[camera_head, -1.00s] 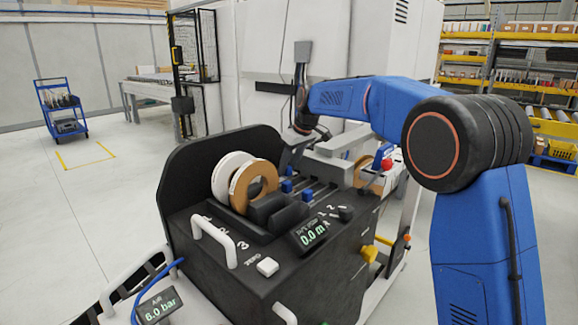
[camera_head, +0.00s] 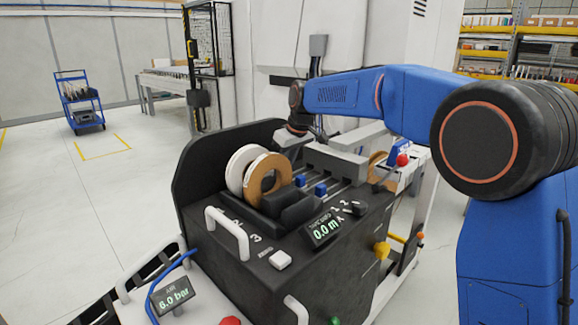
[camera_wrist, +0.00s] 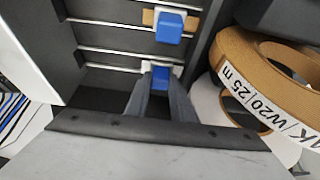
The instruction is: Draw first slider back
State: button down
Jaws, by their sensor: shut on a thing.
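My gripper (camera_wrist: 160,88) is shut on a small blue slider knob (camera_wrist: 160,76) in the wrist view, with a finger on each side of it. In the head view my gripper (camera_head: 291,143) is low over the black machine, beside the tape rolls, and the held slider is hidden there. A second blue slider (camera_wrist: 170,27) sits on a neighbouring rail, apart from my fingers. In the head view two free blue sliders (camera_head: 300,181) (camera_head: 320,189) stand on the slotted top.
A white roll (camera_head: 238,170) and a brown tape roll (camera_head: 268,178) stand close to my gripper; a labelled brown roll (camera_wrist: 262,75) is at right in the wrist view. A grey block (camera_head: 336,160) stands behind the sliders. A display (camera_head: 325,231) sits in front.

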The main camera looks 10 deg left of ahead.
jog(key=shift+s+a, duration=0.1)
jog(key=shift+s, duration=0.05)
jog(key=c, duration=1.5)
grip_release()
